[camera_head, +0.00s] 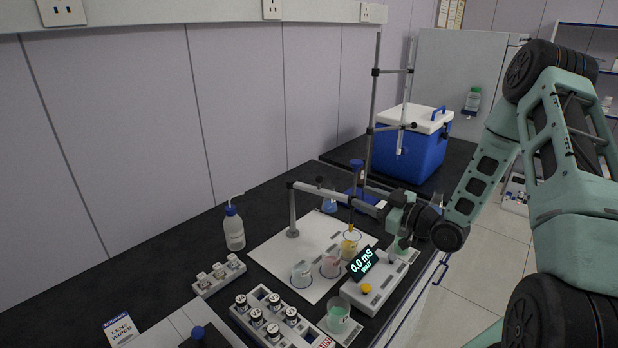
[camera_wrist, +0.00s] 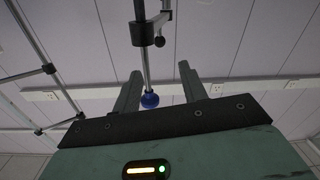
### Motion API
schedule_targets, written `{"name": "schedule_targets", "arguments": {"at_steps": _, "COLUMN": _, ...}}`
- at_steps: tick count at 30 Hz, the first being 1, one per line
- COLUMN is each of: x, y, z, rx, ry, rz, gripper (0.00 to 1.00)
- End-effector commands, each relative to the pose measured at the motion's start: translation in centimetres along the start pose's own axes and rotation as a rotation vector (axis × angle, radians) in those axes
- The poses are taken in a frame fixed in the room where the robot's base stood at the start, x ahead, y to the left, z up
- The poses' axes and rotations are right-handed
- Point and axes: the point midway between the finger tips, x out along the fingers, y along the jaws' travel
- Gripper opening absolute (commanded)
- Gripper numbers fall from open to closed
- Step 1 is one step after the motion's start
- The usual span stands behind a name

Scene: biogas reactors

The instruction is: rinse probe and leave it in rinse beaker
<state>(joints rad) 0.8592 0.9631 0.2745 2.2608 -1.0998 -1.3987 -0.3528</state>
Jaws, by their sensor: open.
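A probe with a blue top (camera_head: 356,164) and a slim shaft stands upright over the yellow beaker (camera_head: 351,246) on a white board. Whether its tip is inside that beaker is hard to tell. My gripper (camera_head: 381,209) is just right of the shaft, at the end of a grey holder arm (camera_head: 335,194). In the wrist view my gripper (camera_wrist: 158,84) is open, with a round blue knob (camera_wrist: 150,101) between its fingers. A clear beaker (camera_head: 301,274) and a pink beaker (camera_head: 331,266) stand nearby. The frames do not label a rinse beaker.
A meter (camera_head: 363,262) reads 0.0 mS WAIT. A green beaker (camera_head: 338,316), a vial rack (camera_head: 274,318) and a wash bottle (camera_head: 233,228) stand around the board. A tall metal stand (camera_head: 375,100) and a blue cooler (camera_head: 411,150) are behind. Black bench shows at left.

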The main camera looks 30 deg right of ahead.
Motion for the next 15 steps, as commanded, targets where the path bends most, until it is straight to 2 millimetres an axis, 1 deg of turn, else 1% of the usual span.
{"name": "schedule_targets", "arguments": {"at_steps": 3, "x": 2.3, "y": -0.1, "z": -0.4, "rx": 0.001, "ry": 0.002, "rz": -0.004, "gripper": 0.42}}
{"name": "schedule_targets", "arguments": {"at_steps": 15, "x": 10.7, "y": -0.1, "z": -0.5, "rx": 0.003, "ry": 0.001, "rz": -0.002, "gripper": 0.42}}
